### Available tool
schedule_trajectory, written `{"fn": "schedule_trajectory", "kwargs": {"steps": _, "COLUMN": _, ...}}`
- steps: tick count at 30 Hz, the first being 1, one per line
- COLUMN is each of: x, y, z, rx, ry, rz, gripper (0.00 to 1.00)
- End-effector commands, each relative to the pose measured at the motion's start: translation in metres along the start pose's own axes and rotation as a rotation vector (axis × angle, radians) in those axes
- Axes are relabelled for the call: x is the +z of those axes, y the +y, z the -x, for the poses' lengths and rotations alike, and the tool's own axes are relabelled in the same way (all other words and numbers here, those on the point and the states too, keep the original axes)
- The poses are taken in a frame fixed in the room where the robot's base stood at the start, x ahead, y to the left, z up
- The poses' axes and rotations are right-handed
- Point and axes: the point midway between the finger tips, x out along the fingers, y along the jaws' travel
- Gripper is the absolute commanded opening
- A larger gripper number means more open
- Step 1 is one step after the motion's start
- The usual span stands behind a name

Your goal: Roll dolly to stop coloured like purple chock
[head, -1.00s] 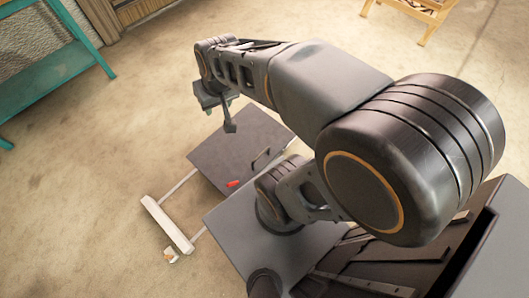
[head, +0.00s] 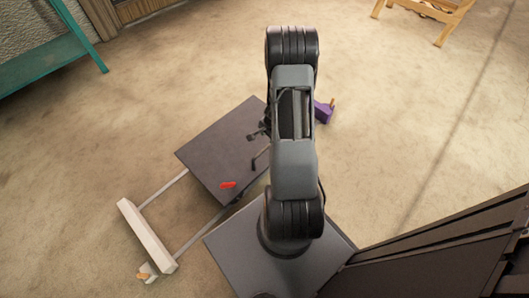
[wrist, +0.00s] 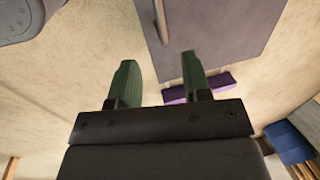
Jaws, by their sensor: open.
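The dolly deck (head: 215,150) is a flat dark grey board in the head view, with a small dark upright handle (head: 261,157) and a red piece (head: 228,185). Two pale rails run from it to a white bar (head: 146,235) at lower left. A purple block (head: 322,112) with a wooden peg stands beyond the deck, partly behind my arm. In the wrist view it shows (wrist: 222,80) behind the right finger, by the deck edge. My gripper (wrist: 158,78) is open and empty, pointing towards the deck; in the head view it is mostly hidden by my arm.
A teal bench (head: 50,62) stands at upper left and a wooden frame (head: 425,12) at upper right. A small wooden peg (head: 142,275) sits at the white bar's near end. A blue object (wrist: 288,142) shows at lower right in the wrist view. Floor around the dolly is mostly open.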

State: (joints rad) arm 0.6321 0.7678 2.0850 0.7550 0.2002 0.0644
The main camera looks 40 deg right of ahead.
Motion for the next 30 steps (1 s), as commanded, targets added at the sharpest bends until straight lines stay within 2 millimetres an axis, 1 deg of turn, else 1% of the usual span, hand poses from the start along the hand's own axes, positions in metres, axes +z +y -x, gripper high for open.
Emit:
{"fn": "schedule_trajectory", "kwargs": {"steps": 1, "x": 0.000, "y": 0.002, "z": -0.013, "rx": 0.001, "ry": 0.000, "rz": -0.002, "gripper": 0.44}}
{"fn": "schedule_trajectory", "kwargs": {"steps": 9, "x": 0.001, "y": 0.002, "z": -0.065, "rx": 0.002, "ry": -0.001, "rz": 0.001, "gripper": 0.44}}
{"fn": "schedule_trajectory", "kwargs": {"steps": 15, "x": 0.001, "y": 0.001, "z": -0.099, "rx": 0.001, "ry": -0.001, "rz": 0.000, "gripper": 0.44}}
{"fn": "schedule_trajectory", "kwargs": {"steps": 21, "x": 0.001, "y": 0.001, "z": -0.120, "rx": 0.001, "ry": -0.001, "rz": 0.001, "gripper": 0.44}}
{"fn": "schedule_trajectory", "kwargs": {"steps": 25, "x": 0.000, "y": 0.000, "z": -0.127, "rx": 0.000, "ry": 0.000, "rz": 0.001, "gripper": 0.44}}
{"fn": "schedule_trajectory", "kwargs": {"steps": 30, "x": 0.000, "y": 0.000, "z": -0.129, "rx": 0.000, "ry": 0.000, "rz": 0.001, "gripper": 0.44}}
